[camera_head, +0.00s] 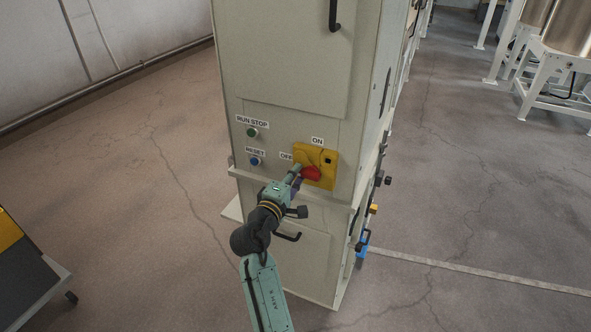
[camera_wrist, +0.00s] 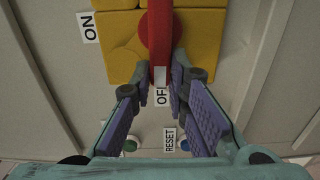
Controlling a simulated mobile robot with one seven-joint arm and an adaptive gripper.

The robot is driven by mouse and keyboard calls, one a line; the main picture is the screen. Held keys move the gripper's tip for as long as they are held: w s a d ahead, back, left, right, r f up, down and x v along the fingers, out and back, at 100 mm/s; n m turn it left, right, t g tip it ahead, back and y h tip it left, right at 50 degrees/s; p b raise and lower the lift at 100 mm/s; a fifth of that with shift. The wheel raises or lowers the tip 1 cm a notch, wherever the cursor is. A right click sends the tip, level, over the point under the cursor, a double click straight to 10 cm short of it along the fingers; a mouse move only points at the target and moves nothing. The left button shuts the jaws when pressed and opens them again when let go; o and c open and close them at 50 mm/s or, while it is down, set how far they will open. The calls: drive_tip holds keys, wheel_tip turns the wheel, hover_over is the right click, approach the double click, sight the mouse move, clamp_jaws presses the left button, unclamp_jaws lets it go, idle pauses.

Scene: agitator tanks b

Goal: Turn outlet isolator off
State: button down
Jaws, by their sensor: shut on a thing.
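The outlet isolator is a yellow plate (camera_head: 325,160) with a red handle (camera_head: 311,174) on the grey cabinet front. An ON label (camera_head: 317,141) sits above the plate and an OFF label (camera_head: 286,156) at its left. In the wrist view the red handle (camera_wrist: 160,45) runs straight down, its end toward the partly hidden OFF label (camera_wrist: 160,95); the ON label (camera_wrist: 88,27) is at left. My gripper (camera_wrist: 162,80) has its fingers on both sides of the handle's end, shut on it. In the head view my gripper (camera_head: 297,177) partly covers the handle.
A green RUN/STOP button (camera_head: 252,132) and a blue RESET button (camera_head: 254,161) are left of the isolator. A black handle (camera_head: 288,237) is on the lower cabinet door. Valves and pipes line the cabinet's right side.

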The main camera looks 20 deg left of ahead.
drive_tip(key=shift+n, duration=0.3)
drive_tip(key=c, duration=1.6)
unclamp_jaws()
drive_tip(key=shift+f, duration=0.1)
drive_tip(key=shift+o, duration=0.2)
drive_tip(key=shift+s, duration=0.1)
drive_tip(key=s, duration=1.1)
drive_tip(key=shift+s+a, duration=0.15)
drive_tip(key=shift+s, duration=0.25)
